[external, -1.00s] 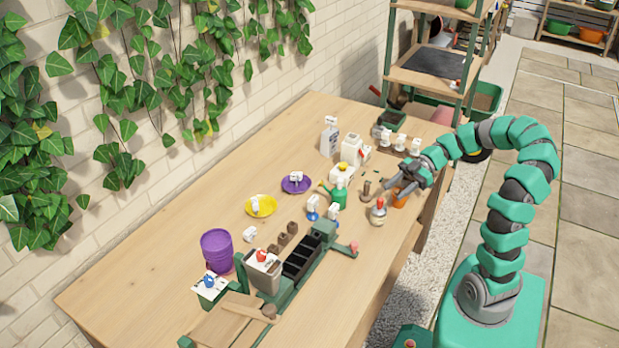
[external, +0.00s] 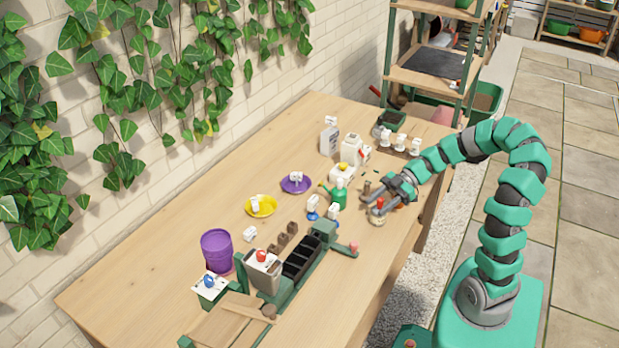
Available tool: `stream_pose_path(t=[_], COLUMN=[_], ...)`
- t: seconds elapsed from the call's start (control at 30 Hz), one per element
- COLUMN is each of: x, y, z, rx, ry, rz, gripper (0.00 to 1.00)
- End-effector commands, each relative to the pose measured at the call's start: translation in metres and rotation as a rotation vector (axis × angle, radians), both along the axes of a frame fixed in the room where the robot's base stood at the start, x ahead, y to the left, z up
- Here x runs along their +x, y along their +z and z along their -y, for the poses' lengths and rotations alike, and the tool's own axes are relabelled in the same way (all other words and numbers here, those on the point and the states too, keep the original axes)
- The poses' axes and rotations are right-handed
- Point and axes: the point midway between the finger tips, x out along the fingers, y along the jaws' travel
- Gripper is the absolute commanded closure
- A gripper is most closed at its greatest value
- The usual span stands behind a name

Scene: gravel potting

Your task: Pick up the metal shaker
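The fingers partly cover the shaker's upper part. I cannot tell whether a finger touches it.
A green watering can (external: 337,196) and blue-based spray bottles (external: 313,208) stand left of my gripper. A green rack (external: 318,240), a purple pot (external: 216,250) and yellow (external: 261,206) and purple (external: 297,184) saucers are farther left.

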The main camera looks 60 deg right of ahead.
Motion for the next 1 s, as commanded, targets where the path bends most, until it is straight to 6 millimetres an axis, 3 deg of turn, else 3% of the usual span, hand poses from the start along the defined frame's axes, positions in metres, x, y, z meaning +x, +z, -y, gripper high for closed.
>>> stream_pose_path(t=[0.03, 0.13, 0.17, 0.57, 0.93, 1.0], x=[0.000, 0.000, 0.000, 0.000, 0.000, -0.010], y=[0.000, 0.000, 0.000, 0.003, 0.039, 0.037], z=[0.000, 0.000, 0.000, 0.000, -0.001, -0.001], rx=[0.000, 0.000, 0.000, 0.000, 0.002, 0.003], ry=[0.000, 0.000, 0.000, 0.000, 0.001, -0.001], rz=[0.000, 0.000, 0.000, 0.000, 0.001, -0.001], gripper=[0.69, 0.97, 1.00, 1.00, 1.00, 1.00])
